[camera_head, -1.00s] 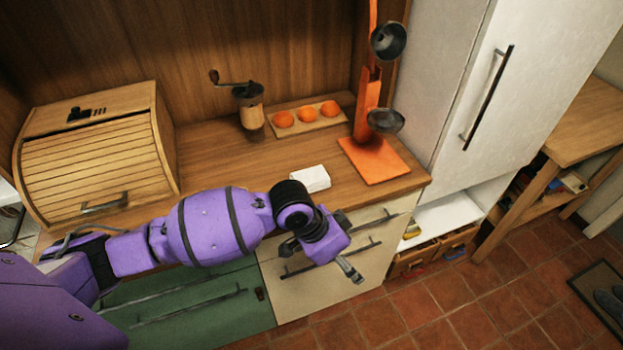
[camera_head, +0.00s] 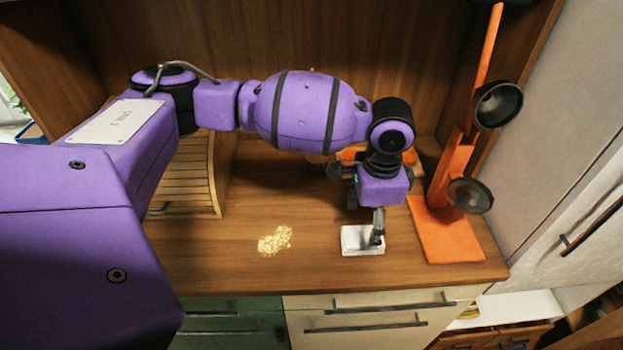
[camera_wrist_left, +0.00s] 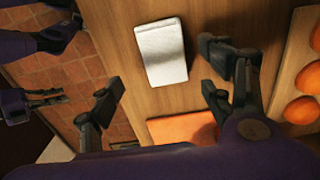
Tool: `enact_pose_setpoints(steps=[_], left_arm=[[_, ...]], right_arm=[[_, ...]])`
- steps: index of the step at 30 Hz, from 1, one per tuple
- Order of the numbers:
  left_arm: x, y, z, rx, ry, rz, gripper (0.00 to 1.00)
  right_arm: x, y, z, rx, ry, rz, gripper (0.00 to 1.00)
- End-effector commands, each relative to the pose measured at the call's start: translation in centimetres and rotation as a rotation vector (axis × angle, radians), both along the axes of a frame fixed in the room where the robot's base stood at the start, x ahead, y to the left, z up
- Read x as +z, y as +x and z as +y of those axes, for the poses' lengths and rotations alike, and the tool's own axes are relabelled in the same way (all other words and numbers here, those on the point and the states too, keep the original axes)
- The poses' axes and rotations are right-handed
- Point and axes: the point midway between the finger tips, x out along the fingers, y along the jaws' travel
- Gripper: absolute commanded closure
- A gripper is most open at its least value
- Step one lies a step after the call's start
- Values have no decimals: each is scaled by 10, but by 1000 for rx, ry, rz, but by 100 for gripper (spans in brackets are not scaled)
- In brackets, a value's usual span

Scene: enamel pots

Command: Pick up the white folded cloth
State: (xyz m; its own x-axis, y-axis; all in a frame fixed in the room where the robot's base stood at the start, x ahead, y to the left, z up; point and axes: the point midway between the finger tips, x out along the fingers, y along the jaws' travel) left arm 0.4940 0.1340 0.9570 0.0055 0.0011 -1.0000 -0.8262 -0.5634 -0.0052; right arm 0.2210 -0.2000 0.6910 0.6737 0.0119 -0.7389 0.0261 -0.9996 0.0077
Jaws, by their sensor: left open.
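The white folded cloth (camera_head: 356,241) lies flat on the wooden counter, close to its front edge. It also shows whole in the left wrist view (camera_wrist_left: 162,52), between and beyond my fingers. My left gripper (camera_head: 366,220) is open and empty above the cloth, fingers pointing down. In the head view one finger overlaps the cloth's right part; I cannot tell whether it touches. In the left wrist view my left gripper (camera_wrist_left: 161,90) has its fingertips spread wide apart. Part of what seems to be my right gripper (camera_wrist_left: 45,97) shows at the left of that view.
The orange stand with dark ladles (camera_head: 445,235) is right of the cloth. Yellowish crumbs (camera_head: 275,241) lie to its left. Oranges (camera_wrist_left: 304,67) on a board are behind, partly hidden by my arm. The slatted bread box (camera_head: 185,175) is at the left. Drawers (camera_head: 365,322) are below.

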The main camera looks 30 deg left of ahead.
Motion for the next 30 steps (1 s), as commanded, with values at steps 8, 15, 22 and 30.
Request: enact_pose_setpoints(steps=[8,15,22,30], left_arm=[[-43,2,8,2,2,10,27],[-62,2,7,1,-1,7,27],[-61,3,7,1,-1,5,34],[-60,3,7,1,-1,4,69]], right_arm=[[-12,-21,-8,2,-14,42,100],[0,2,-4,6,-8,-6,100],[0,2,0,-4,0,-6,100],[-4,-4,0,-6,2,8,100]])
